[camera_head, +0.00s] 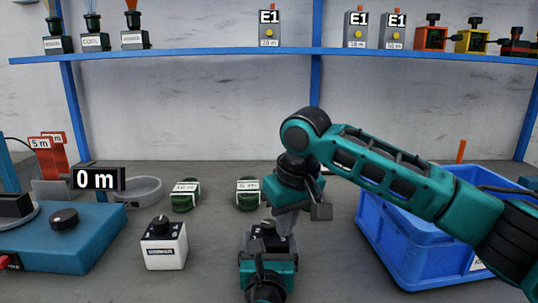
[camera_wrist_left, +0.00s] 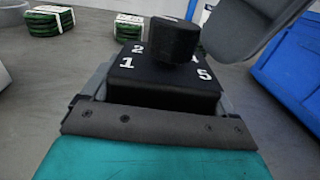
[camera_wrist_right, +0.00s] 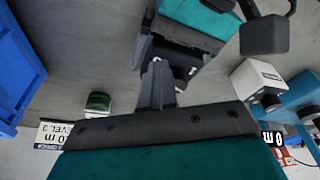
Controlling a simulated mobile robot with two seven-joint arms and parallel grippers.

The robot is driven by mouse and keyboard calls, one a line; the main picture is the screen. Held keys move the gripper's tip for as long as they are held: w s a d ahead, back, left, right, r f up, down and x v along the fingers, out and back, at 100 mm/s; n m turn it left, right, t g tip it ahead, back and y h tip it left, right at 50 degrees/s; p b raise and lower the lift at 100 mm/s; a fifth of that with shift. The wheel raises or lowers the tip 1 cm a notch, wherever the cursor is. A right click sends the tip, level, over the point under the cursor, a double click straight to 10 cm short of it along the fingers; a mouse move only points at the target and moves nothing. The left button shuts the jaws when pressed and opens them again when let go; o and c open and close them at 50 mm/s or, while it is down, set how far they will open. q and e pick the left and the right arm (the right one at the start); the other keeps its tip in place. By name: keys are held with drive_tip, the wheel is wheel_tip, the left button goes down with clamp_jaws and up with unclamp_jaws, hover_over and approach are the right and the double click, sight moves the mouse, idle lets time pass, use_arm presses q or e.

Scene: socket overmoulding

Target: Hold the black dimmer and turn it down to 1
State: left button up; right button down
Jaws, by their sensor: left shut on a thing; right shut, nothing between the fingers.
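The black dimmer (camera_wrist_left: 165,85) sits between the fingers of my left gripper (camera_head: 268,245), which is shut on it. Its round black knob (camera_wrist_left: 172,38) faces up, with white 1, 2 and 5 readable around it; another digit is partly hidden. In the head view the dimmer (camera_head: 266,230) is mostly covered by the grippers. My right gripper (camera_head: 286,225) points down at the dimmer from above, shut and empty. In the left wrist view its grey finger (camera_wrist_left: 240,25) is close beside the knob, at the right. I cannot tell whether they touch.
A white box with a black knob (camera_head: 164,248) stands left of the dimmer. A blue device (camera_head: 60,245) is at far left. Two green coils (camera_head: 185,196) lie behind. A blue crate (camera_head: 415,250) stands at right, under my right arm. A blue shelf (camera_head: 210,52) runs across the back.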

use_arm(q)
drive_tip(key=shift+d, duration=0.15)
use_arm(e)
drive_tip(key=shift+s+d+r, duration=0.1)
drive_tip(key=shift+s+d, duration=0.05)
drive_tip(key=shift+s, duration=0.05)
use_arm(q)
drive_tip(key=shift+a, duration=0.2)
use_arm(e)
drive_tip(key=shift+w+a+v, duration=0.1)
drive_tip(key=shift+w+v, duration=0.1)
drive_tip(key=shift+v, duration=0.75)
drive_tip(key=shift+w+a+v, duration=0.15)
drive_tip(key=shift+w+v, duration=0.05)
drive_tip(key=shift+v, duration=0.75)
drive_tip(key=shift+w+a+v, duration=0.1)
drive_tip(key=shift+w+v, duration=0.1)
drive_tip(key=shift+v, duration=0.75)
drive_tip(key=shift+r, duration=0.2)
drive_tip(key=shift+s+a+f, duration=0.15)
drive_tip(key=shift+a+f, duration=0.3)
drive_tip(key=shift+f, duration=0.55)
drive_tip(key=shift+s+a+f, duration=0.15)
drive_tip(key=shift+a+f, duration=0.25)
drive_tip(key=shift+f, duration=0.65)
drive_tip(key=shift+s+a+f, duration=0.15)
drive_tip(key=shift+a+f, duration=0.3)
drive_tip(key=shift+f, duration=0.55)
